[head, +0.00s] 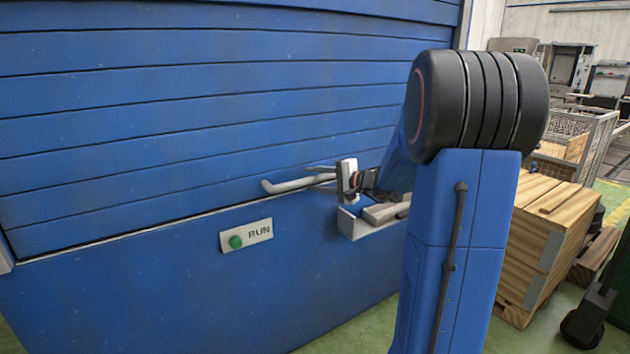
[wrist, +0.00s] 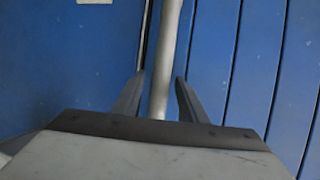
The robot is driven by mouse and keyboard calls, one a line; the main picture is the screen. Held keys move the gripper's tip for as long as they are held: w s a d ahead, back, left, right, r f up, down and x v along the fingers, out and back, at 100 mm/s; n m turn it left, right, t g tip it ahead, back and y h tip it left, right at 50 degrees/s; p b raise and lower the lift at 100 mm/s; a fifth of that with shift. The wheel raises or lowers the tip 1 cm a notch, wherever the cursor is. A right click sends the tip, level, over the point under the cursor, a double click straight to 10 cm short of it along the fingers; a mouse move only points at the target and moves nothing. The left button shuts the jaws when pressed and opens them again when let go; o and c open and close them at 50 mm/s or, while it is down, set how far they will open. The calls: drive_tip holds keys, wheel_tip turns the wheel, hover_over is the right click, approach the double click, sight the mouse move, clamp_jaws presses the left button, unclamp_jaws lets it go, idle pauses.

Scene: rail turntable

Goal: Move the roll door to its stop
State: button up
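The roll door (head: 190,110) is a wall of blue horizontal slats. Its lower edge meets a plain blue panel (head: 150,295) along a thin pale line. A grey bar handle (head: 283,186) sits near that lower edge. My gripper (head: 322,174) is at the right part of the handle. In the wrist view the bar (wrist: 170,35) runs between the two dark fingers of my gripper (wrist: 160,76). The fingers stand apart with a gap on each side of the bar, so it is open around the handle. My arm hides the door's lower right part.
A plate marked RUN with a green button (head: 236,241) is on the panel below the handle. A grey tray (head: 352,225) with grey pieces juts from the panel under my gripper. A wooden crate (head: 545,245) stands to the right of my arm.

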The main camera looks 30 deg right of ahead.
clamp_jaws()
approach(298, 33)
drive_tip(key=x, duration=0.4)
unclamp_jaws()
drive_tip(key=v, duration=1.7)
drive_tip(key=shift+r, duration=0.2)
drive_tip(key=shift+s, duration=0.1)
